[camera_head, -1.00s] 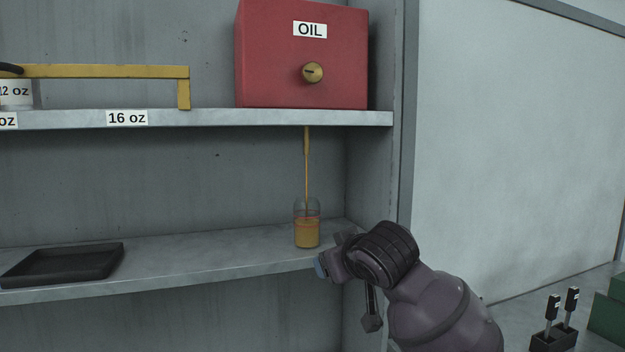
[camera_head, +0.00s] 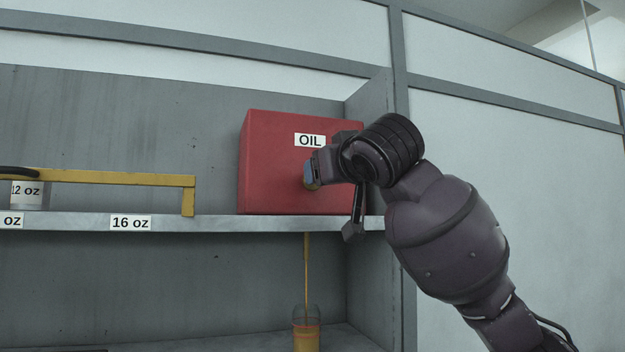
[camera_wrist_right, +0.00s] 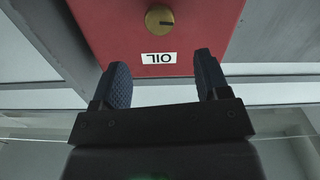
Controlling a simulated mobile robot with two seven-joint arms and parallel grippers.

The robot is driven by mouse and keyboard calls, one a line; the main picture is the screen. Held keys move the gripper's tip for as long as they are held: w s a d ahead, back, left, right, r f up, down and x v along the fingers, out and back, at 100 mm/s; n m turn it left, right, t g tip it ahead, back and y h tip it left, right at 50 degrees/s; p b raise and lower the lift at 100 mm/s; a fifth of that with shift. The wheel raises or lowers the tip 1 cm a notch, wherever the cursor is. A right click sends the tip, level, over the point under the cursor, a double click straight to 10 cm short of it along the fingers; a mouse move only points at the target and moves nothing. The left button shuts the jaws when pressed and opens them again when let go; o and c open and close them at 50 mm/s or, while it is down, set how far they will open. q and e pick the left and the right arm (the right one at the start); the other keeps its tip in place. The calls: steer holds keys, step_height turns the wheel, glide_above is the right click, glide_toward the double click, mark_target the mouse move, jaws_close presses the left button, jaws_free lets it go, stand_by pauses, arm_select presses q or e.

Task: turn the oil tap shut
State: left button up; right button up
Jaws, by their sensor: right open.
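The red oil box (camera_head: 270,165) stands on the upper shelf with its OIL label. In the right wrist view its round brass tap (camera_wrist_right: 159,19) shows upside down, with a dark mark lying about level. My right gripper (camera_head: 312,170) is open in front of the tap and mostly hides it in the head view. In the wrist view the two fingers (camera_wrist_right: 158,82) are spread apart, with the tap beyond their tips and nothing between them. A thin oil stream (camera_head: 307,265) falls below the shelf into a clear cup (camera_head: 306,325) holding amber oil. My left gripper is out of view.
A yellow bar (camera_head: 110,180) stands over the shelf (camera_head: 260,224) left of the box, near a 12 oz container (camera_head: 28,195). A side wall (camera_head: 372,120) of the cabinet rises just right of the box.

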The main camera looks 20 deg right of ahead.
steer(key=w+p, duration=0.1)
steer(key=w, duration=0.4)
steer(key=w+p, duration=0.1)
steer(key=w, duration=0.4)
steer(key=shift+w+a+f+p, duration=0.1)
steer(key=shift+w+a+p, duration=0.1)
steer(key=shift+p, duration=0.15)
steer(key=c, duration=0.9)
